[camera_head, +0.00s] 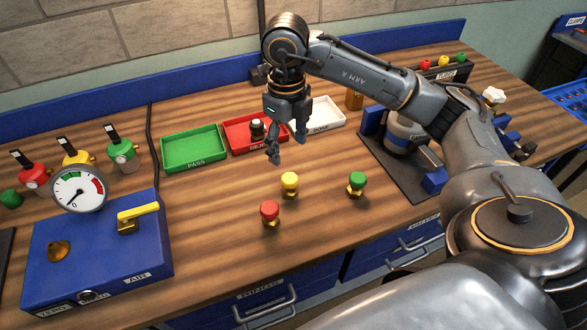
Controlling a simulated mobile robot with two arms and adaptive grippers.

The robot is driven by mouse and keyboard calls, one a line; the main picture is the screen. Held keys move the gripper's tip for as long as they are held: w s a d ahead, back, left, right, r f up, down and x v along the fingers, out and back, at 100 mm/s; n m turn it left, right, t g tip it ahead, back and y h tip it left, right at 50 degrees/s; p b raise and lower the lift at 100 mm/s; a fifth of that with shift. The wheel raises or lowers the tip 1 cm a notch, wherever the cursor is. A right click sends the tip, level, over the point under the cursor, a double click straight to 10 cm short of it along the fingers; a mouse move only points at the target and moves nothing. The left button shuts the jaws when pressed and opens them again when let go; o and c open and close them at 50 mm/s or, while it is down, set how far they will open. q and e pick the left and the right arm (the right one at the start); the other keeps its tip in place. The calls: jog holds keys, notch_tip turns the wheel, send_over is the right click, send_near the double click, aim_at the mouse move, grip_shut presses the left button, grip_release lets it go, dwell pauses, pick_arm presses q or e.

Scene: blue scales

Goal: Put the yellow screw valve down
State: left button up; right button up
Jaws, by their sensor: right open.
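The yellow screw valve (290,184) stands upright on the wooden bench, with its brass base on the wood. My right gripper (287,157) points down just above and behind it. Its fingers are apart and nothing is between them. A red screw valve (270,212) stands to the front left of the yellow one. A green screw valve (356,183) stands to its right. My left gripper is not in view.
Behind are a green PASS tray (193,165), a red tray (240,137) holding a dark object (257,129), and a white tray (327,109). A blue box (95,250) with a gauge (79,189) stands left. The bench between box and valves is clear.

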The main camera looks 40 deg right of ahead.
aim_at(289, 178)
jog(key=shift+m, duration=0.4)
notch_tip(289, 178, down, 8)
jog(key=shift+w+p, duration=0.1)
jog(key=shift+p, duration=0.65)
jog(key=shift+f, duration=0.5)
jog(key=f+p, duration=0.1)
jog(key=f, duration=0.1)
jog(key=f+p, duration=0.1)
jog(key=f, duration=0.1)
jog(key=shift+s+d+f, duration=0.1)
jog(key=shift+s+f, duration=0.1)
jog(key=shift+f, duration=0.25)
grip_shut()
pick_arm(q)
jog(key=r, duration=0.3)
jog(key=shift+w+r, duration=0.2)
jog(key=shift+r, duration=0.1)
pick_arm(e)
jog(key=shift+w+r, duration=0.1)
